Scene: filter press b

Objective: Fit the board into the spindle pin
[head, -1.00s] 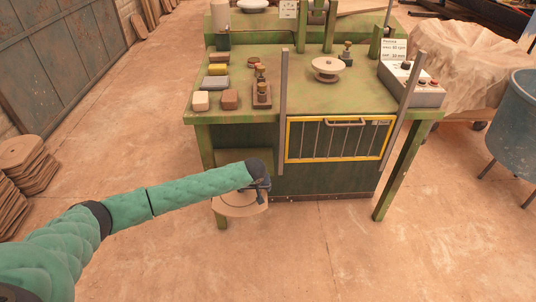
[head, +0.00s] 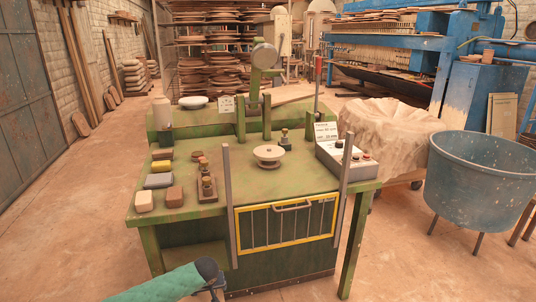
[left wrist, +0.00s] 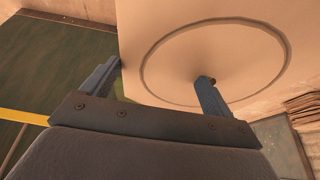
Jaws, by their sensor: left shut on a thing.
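The board (left wrist: 250,60), pale beige with a circular groove on its face, fills much of the left wrist view. My left gripper (left wrist: 163,74) is shut on it near one edge, with one finger lying across the grooved face. In the head view my left gripper (head: 215,291) is at the bottom edge, in front of the green bench and below its top; the board is out of that frame. A pale round wheel head (head: 268,152) stands on the bench top, apart from the gripper. Its spindle pin is too small to make out. My right gripper is not in view.
The green bench (head: 240,179) carries blocks and small fittings at left and a control box (head: 345,160) at right. Two upright posts flank a yellow-framed guard (head: 285,223) at the front. A press arm (head: 254,85) stands behind the wheel head. A blue tub (head: 480,180) is at right.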

